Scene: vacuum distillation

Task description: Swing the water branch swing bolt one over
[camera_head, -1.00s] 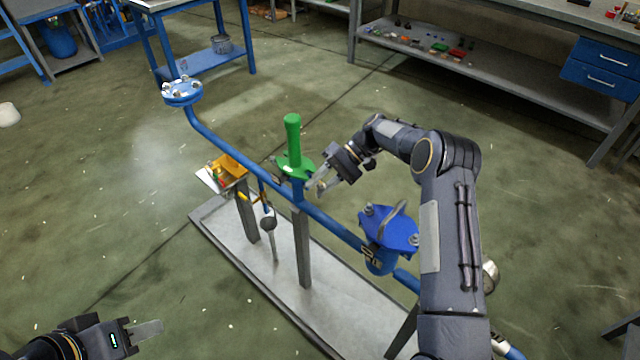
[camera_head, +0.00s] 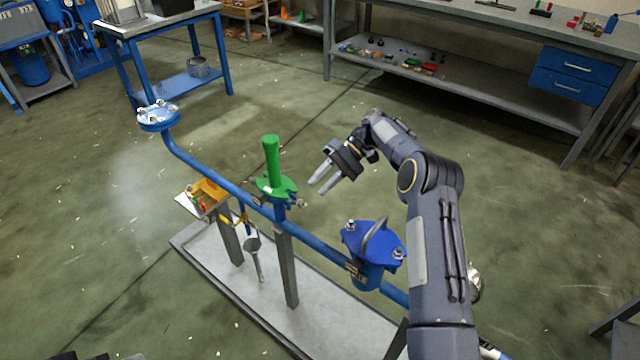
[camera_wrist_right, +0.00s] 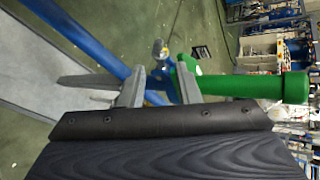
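A blue pipe branch (camera_head: 318,246) runs diagonally across the stand and carries a green flange with an upright green handle (camera_head: 271,160). A small metal swing bolt (camera_head: 300,203) sticks out at the right side of the green flange. The bolt's round head also shows in the right wrist view (camera_wrist_right: 159,49), beside the green handle (camera_wrist_right: 250,86). My right gripper (camera_head: 317,188) is open and empty, just right of and slightly above the bolt, apart from it. In the right wrist view its fingers (camera_wrist_right: 160,78) are spread. Only a sliver of my left gripper shows at the bottom left edge.
A blue capped vessel (camera_head: 372,240) with a loop handle and bolts stands right of the green flange. A blue bolted flange (camera_head: 157,117) ends the pipe at left. A yellow holder (camera_head: 207,193) sits on the stand. A grey tray base (camera_head: 215,275) lies below.

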